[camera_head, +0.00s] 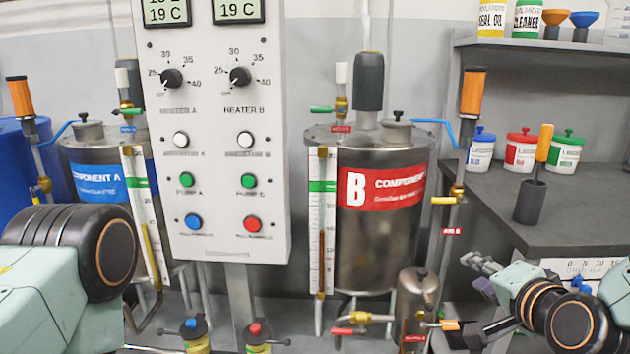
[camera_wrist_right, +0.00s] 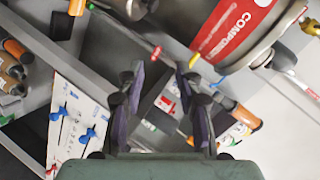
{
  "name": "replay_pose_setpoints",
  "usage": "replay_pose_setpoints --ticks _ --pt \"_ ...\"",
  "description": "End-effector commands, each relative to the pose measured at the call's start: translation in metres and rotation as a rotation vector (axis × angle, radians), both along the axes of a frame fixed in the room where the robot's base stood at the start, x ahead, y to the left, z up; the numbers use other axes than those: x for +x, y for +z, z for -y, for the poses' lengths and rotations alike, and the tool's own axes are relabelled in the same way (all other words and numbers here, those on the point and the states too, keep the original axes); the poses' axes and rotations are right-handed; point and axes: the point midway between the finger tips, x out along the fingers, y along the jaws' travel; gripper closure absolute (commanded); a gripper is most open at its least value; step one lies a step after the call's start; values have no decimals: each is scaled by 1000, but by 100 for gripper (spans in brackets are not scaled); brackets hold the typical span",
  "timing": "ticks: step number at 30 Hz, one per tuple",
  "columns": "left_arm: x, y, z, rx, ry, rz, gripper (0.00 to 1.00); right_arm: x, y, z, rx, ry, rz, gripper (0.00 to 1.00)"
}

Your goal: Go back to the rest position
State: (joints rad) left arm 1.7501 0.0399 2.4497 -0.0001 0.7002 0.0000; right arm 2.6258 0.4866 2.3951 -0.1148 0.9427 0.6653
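My right gripper (camera_head: 480,272) is in the lower right of the head view, in front of the dark shelf unit and right of the component B tank (camera_head: 375,235). In the right wrist view, my right gripper (camera_wrist_right: 160,82) has its two dark fingers apart with nothing between them. Part of my left arm shows at the lower left of the head view, but its gripper is out of the picture.
The control panel (camera_head: 215,130) stands between the component A tank (camera_head: 95,180) and tank B. A dark counter (camera_head: 560,215) at right carries blue (camera_head: 481,150), red (camera_head: 522,150) and green (camera_head: 565,152) lidded jars and an orange-handled tool in a dark cup (camera_head: 530,202).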

Motion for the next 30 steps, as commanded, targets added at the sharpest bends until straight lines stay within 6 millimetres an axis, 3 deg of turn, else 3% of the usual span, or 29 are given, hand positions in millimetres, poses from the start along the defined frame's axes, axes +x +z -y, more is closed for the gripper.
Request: replay_pose_setpoints --ticks 5,8,12,16,21,24,30 --pt "0 9 0 0 0 -1 60 -36 -71 -15 -280 174 -226 65" --pt "0 15 0 0 0 -1 60 -69 -118 -23 -424 307 -375 65" --pt "0 24 0 0 0 0 60 -134 -182 -32 -576 512 -591 65" --pt "0 33 0 0 0 0 60 -205 -229 -38 -648 687 -779 65" --pt "0 42 0 0 0 -1 60 -285 -264 -43 -656 824 -961 65" --pt "0 45 0 0 0 -1 60 -316 -274 -45 -650 873 -1022 65" --pt "0 46 0 0 0 -1 60 -339 -281 -45 -638 901 -1067 65"
